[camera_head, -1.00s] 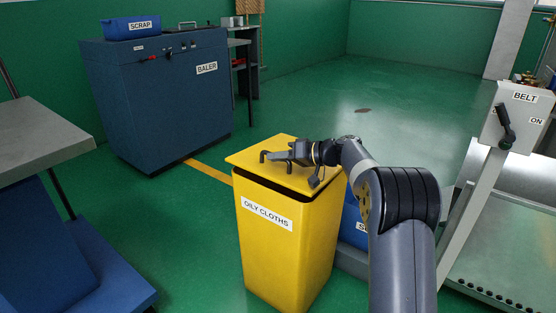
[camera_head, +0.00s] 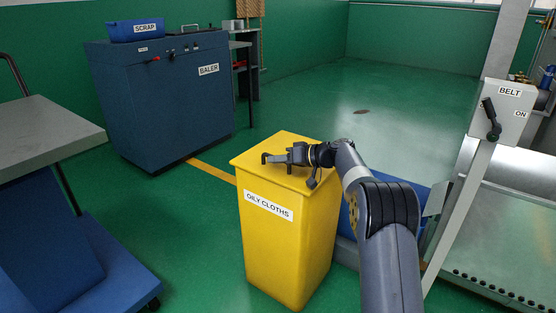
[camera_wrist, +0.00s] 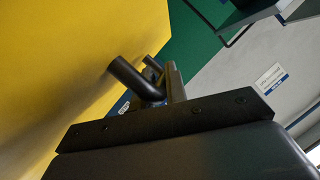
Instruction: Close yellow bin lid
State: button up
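The yellow bin (camera_head: 290,245) labelled OILY CLOTHS stands upright on the floor in the middle of the head view. Its yellow lid (camera_head: 290,142) lies over the top, and no dark gap shows along the front edge. My gripper (camera_head: 265,158) is on top of the lid, reaching across it from the right, with nothing seen in it. In the wrist view, the dark fingers (camera_wrist: 143,78) are against or very near a broad yellow surface (camera_wrist: 70,60). Whether they touch it, and how far apart they are, I cannot tell.
A blue baler (camera_head: 165,95) with a blue scrap bin (camera_head: 135,31) on top stands at the back left. A grey-topped cart (camera_head: 45,135) is at the left. A belt switch post (camera_head: 470,190) stands at the right.

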jog(key=o, duration=0.4)
jog(key=shift+f, duration=0.25)
jog(key=shift+d+r, duration=0.15)
notch_tip(320, 180, up, 3)
jog(key=p, duration=0.3)
send_over(309, 176)
jog(key=shift+s+r, duration=0.1)
jog(key=b+x, duration=0.3)
jog(key=x, duration=0.7)
jog(key=shift+a, duration=0.4)
